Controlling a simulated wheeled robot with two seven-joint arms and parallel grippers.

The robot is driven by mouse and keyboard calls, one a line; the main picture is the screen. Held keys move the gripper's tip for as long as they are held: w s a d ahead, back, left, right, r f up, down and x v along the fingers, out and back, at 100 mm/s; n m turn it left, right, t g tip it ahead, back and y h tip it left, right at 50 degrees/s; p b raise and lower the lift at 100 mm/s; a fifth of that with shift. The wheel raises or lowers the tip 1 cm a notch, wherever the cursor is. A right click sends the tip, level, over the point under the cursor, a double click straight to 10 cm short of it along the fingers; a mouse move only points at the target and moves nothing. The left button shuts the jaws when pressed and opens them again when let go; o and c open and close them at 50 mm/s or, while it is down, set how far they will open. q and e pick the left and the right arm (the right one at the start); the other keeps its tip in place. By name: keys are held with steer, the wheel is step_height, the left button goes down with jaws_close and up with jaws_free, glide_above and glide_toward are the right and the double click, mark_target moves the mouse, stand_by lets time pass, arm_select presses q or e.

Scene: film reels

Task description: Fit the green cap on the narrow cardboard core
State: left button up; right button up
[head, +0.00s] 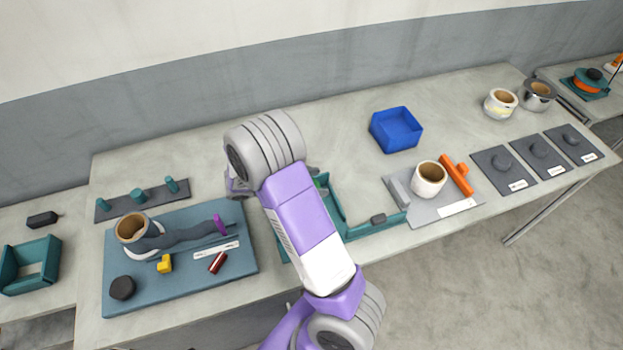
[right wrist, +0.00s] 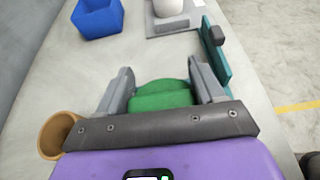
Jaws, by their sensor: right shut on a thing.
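The green cap (right wrist: 160,98) sits between the two grey fingers of my right gripper (right wrist: 160,78) in the right wrist view. The gripper is shut on it. In the head view my arm hides most of this gripper, and only a sliver of green (head: 321,183) shows beside it. A tan cardboard core (right wrist: 57,135) stands left of the gripper in the right wrist view, apart from the cap and partly cut off by the gripper body. My arm seems to hide it in the head view. My left gripper is not in view.
A teal tray (head: 375,229) lies right of my arm. A blue bin (head: 397,130) stands behind it. A grey plate (head: 452,210) holds a white roll (head: 429,180) and an orange piece. A blue mat (head: 235,262) with a cardboard-topped holder (head: 132,227) lies left. Bare table lies behind my wrist.

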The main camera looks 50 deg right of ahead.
steer(key=shift+f+b, duration=1.95)
steer(key=shift+f, duration=0.35)
steer(key=shift+p, duration=0.55)
steer(key=shift+f+b, duration=0.4)
steer(key=shift+f, duration=0.15)
steer(key=o, duration=0.8)
steer(key=shift+c, duration=0.2)
steer(key=shift+p+v, duration=0.9)
steer(key=shift+v, duration=0.75)
steer(key=p+v, duration=0.3)
steer(key=v, duration=0.4)
steer(key=shift+w+a+r, duration=0.2)
steer(key=shift+a, duration=0.05)
